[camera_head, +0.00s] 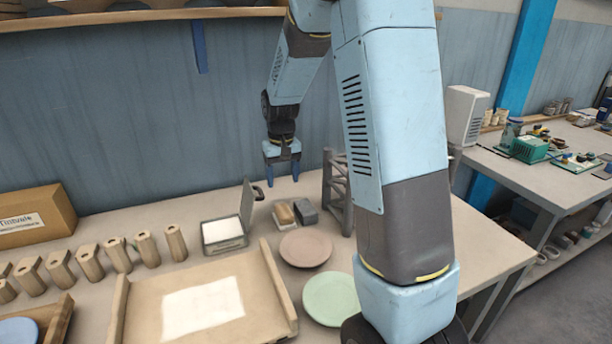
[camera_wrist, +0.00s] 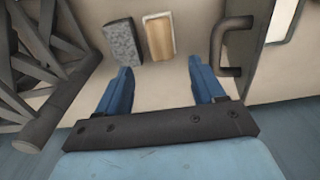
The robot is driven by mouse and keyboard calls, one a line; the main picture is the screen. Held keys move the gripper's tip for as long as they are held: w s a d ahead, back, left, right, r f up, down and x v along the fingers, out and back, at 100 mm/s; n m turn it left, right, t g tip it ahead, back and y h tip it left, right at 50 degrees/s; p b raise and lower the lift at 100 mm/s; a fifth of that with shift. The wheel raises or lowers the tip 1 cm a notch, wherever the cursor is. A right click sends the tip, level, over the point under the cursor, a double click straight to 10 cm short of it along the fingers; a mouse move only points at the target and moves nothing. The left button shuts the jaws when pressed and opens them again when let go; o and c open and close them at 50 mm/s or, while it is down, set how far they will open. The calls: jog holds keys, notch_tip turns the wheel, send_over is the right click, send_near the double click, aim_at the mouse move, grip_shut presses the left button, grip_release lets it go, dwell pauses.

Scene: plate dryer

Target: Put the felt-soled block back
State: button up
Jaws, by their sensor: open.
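Two small blocks lie side by side on the bench in the head view: a tan wooden one with a pale edge (camera_head: 284,213) and a dark grey one (camera_head: 306,211). In the wrist view the wooden block (camera_wrist: 159,37) and the speckled grey block (camera_wrist: 122,40) lie just beyond my fingertips. My gripper (camera_head: 283,181) hangs above and behind the blocks, pointing down. In the wrist view its blue fingers (camera_wrist: 160,68) are apart with nothing between them.
A grey lattice rack (camera_head: 338,190) stands right of the blocks. An open-lidded box (camera_head: 224,246) with a white pad stands left. A pink plate (camera_head: 306,248), green plate (camera_head: 331,298) and wooden tray (camera_head: 280,285) lie in front. Several wooden pieces (camera_head: 90,262) stand far left.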

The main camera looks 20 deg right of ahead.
jog(key=s+r+t, duration=0.2)
jog(key=s+r, duration=1.1)
jog(key=s+r+t, duration=0.1)
jog(key=s+r, duration=0.1)
jog(key=s, duration=0.6)
jog(key=s+r+t, duration=0.2)
jog(key=s+r, duration=0.1)
jog(key=s, duration=0.5)
jog(key=shift+s+d, duration=0.15)
jog(key=shift+c, duration=0.2)
